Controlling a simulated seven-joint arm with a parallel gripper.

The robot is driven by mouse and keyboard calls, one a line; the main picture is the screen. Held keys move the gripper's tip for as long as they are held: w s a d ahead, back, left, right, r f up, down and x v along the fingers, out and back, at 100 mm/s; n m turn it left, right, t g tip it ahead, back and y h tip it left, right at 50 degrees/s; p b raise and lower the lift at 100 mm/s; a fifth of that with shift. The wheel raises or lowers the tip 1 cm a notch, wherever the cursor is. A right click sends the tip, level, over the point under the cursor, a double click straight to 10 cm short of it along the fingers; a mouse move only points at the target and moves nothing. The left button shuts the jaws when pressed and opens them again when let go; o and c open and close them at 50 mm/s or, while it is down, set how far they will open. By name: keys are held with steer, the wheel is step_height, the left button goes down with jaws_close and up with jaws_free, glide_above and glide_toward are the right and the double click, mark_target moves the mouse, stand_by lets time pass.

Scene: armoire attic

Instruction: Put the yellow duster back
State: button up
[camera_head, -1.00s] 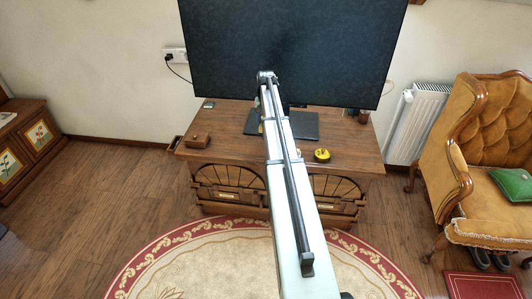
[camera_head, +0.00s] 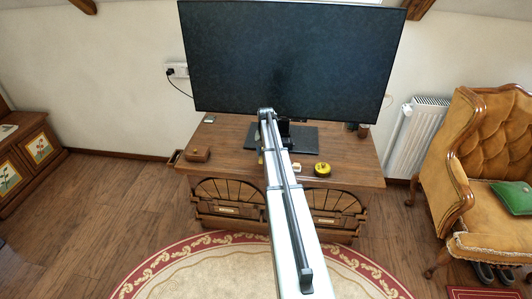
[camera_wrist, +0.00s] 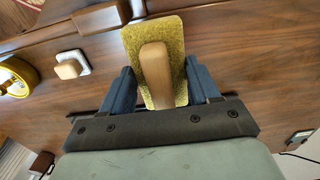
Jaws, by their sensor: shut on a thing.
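The yellow duster (camera_wrist: 178,39) is a rough yellow pad with a tan wooden grip on it. In the wrist view it sits between the two blue fingers of my gripper (camera_wrist: 163,82), which is shut on it. It is over the brown wooden cabinet top (camera_wrist: 240,50); I cannot tell whether it touches the wood. In the head view my arm hides most of the gripper and duster.
A white block with a wooden grip (camera_wrist: 71,63) and a round yellow case (camera_wrist: 18,74) lie on the cabinet. A brown box (camera_head: 198,154) is at its left. The large screen (camera_head: 290,55) stands behind. An armchair (camera_head: 490,150) is right.

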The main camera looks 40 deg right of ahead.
steer(key=shift+f, duration=0.6)
steer(key=o, duration=1)
steer(key=shift+r, duration=0.15)
step_height(320, 180, up, 13)
steer(key=shift+f, duration=0.1)
